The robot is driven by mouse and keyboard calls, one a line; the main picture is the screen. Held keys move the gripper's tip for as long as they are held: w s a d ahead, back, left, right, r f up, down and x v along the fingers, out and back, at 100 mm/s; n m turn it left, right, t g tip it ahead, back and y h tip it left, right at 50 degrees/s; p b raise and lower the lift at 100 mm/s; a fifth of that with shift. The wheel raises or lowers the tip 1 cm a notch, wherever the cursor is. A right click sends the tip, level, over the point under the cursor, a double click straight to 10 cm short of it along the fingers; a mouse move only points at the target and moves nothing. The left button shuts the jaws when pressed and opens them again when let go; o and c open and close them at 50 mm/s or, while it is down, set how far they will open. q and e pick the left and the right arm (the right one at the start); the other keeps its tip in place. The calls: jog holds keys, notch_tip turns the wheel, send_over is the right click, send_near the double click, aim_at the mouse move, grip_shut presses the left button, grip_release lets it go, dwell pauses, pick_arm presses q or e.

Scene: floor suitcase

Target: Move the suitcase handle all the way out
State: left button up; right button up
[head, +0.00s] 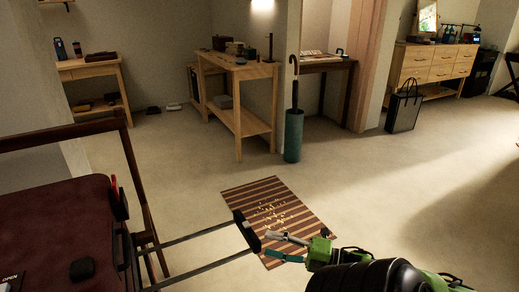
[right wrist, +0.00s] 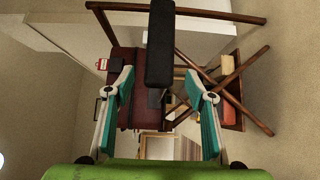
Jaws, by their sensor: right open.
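The dark red suitcase (head: 60,225) lies at the lower left in the head view, cut off by the frame edge. Its handle reaches out to the right on two long thin rods, ending in a black grip (head: 245,231). My right gripper (head: 267,246) is open, with its teal fingers at the grip's outer side. In the right wrist view the black grip (right wrist: 160,45) stands upright, centred between and above the open fingertips (right wrist: 158,82). The suitcase (right wrist: 125,75) shows behind it. I cannot tell whether the fingers touch the grip. My left gripper is not in view.
A wooden rack frame (head: 130,170) stands around the suitcase. A striped mat (head: 300,215) lies on the floor below the handle. A teal umbrella stand (head: 293,135) and a wooden table (head: 240,70) stand farther back.

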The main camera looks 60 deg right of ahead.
jog(key=v, duration=0.6)
jog(key=shift+w+d, duration=0.1)
dwell(0.4)
